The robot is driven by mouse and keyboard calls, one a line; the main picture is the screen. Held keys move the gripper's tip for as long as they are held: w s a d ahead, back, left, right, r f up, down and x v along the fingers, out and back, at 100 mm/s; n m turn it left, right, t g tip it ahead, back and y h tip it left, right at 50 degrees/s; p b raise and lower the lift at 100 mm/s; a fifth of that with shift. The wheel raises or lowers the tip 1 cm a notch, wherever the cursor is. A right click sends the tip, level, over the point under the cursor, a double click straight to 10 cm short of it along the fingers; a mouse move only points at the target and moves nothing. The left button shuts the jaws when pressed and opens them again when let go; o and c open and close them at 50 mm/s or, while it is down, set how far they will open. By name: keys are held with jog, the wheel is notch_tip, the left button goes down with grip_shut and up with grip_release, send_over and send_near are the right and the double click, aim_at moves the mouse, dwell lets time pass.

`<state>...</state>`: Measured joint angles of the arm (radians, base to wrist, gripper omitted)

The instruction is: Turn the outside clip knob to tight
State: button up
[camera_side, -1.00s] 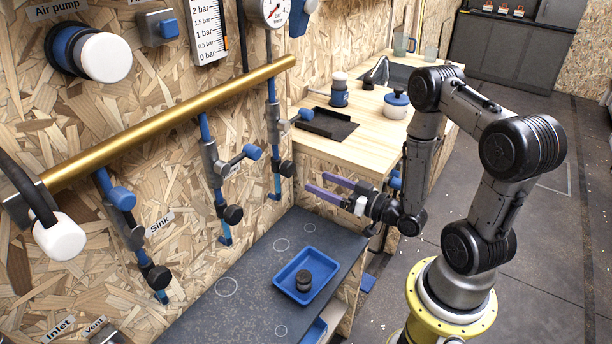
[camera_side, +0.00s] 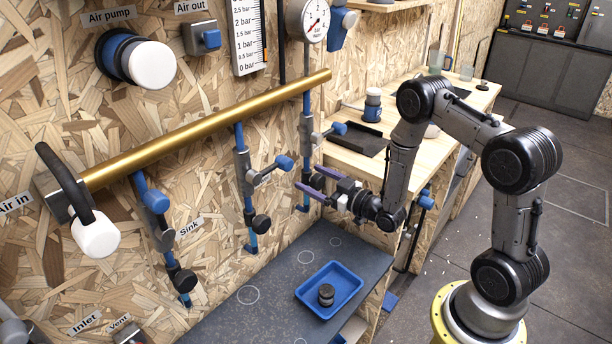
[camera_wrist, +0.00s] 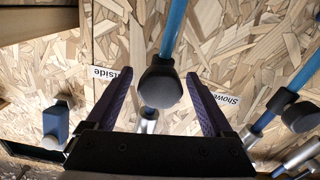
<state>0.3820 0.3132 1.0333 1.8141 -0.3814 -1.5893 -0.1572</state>
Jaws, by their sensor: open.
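The black clip knob (camera_wrist: 161,86) sits on a blue pipe (camera_wrist: 174,30) beside a partly hidden label ending in "tside" (camera_wrist: 110,72). In the wrist view the knob shows between the two purple fingers of my open gripper (camera_wrist: 158,77), with a gap on each side. In the side view my gripper (camera_side: 313,182) points at the wall at the lower part of the rightmost blue pipe (camera_side: 306,103). The fingers partly hide the knob there. I cannot tell how far the knob is turned.
A second black knob (camera_wrist: 300,116) stands to the right, near the "Shower" label (camera_wrist: 228,99). A blue tray (camera_side: 347,280) with a dark round part (camera_side: 326,294) lies on the grey shelf (camera_side: 270,272) below. A wooden worktop (camera_side: 370,160) stands behind my gripper.

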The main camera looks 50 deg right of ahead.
jog(key=shift+w, duration=1.45)
grip_shut()
jog(key=shift+m, duration=2.4)
grip_release()
jog(key=shift+s, duration=0.1)
jog(key=s, duration=1.3)
jog(key=shift+s, duration=0.35)
